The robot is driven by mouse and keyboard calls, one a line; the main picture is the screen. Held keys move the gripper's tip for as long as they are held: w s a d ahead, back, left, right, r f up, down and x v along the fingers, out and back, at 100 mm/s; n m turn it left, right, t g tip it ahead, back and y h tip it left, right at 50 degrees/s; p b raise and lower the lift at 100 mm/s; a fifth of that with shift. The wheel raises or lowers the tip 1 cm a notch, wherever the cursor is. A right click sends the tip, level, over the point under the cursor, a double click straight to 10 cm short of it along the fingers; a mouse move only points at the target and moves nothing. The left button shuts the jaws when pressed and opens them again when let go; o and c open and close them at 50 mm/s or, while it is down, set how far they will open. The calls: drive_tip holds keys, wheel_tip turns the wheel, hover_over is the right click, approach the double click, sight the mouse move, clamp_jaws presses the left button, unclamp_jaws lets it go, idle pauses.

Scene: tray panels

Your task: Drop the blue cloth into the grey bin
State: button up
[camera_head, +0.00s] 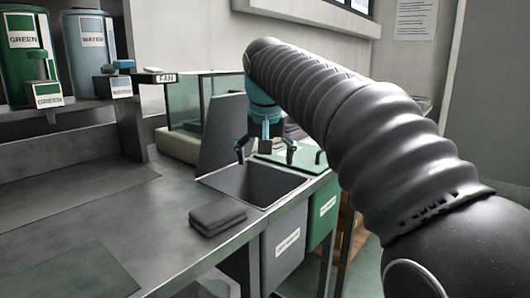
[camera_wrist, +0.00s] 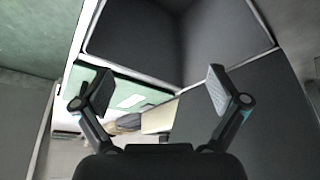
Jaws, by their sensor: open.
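My gripper (camera_head: 265,153) hangs over the far part of the grey bin's open top in the head view, its fingers spread. In the wrist view my gripper (camera_wrist: 160,82) is open, with nothing between its fingertips. The grey bin (camera_head: 284,246) has a label on its front and a dark, square opening level with the counter. Its inner walls also show in the wrist view (camera_wrist: 225,35). I cannot make out a blue cloth in either view; the bin's floor is only partly visible. A dark grey folded cloth stack (camera_head: 217,216) lies on the counter, left of the opening.
A green bin (camera_head: 322,212) stands right behind the grey one. A dark upright panel (camera_head: 222,132) and a glass-sided tank (camera_head: 188,125) stand behind the opening. Labelled green (camera_head: 27,62) and blue-grey (camera_head: 88,55) containers stand on the left shelf. The front counter is mostly clear.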

drive_tip(key=v, duration=1.2)
drive_tip(key=s+d+f, duration=0.5)
drive_tip(key=s+f, duration=0.3)
drive_tip(key=f, duration=0.3)
drive_tip(key=s+d+f, duration=0.6)
drive_tip(key=s+f, duration=0.1)
drive_tip(key=f, duration=0.4)
drive_tip(key=s+d+f+t, duration=0.1)
drive_tip(key=s+d+f, duration=0.4)
drive_tip(key=s+f, duration=0.3)
wheel_tip(320, 180, down, 3)
drive_tip(key=shift+s+d+r+m, duration=0.1)
drive_tip(key=shift+s+d+m, duration=0.2)
drive_tip(key=shift+d, duration=0.1)
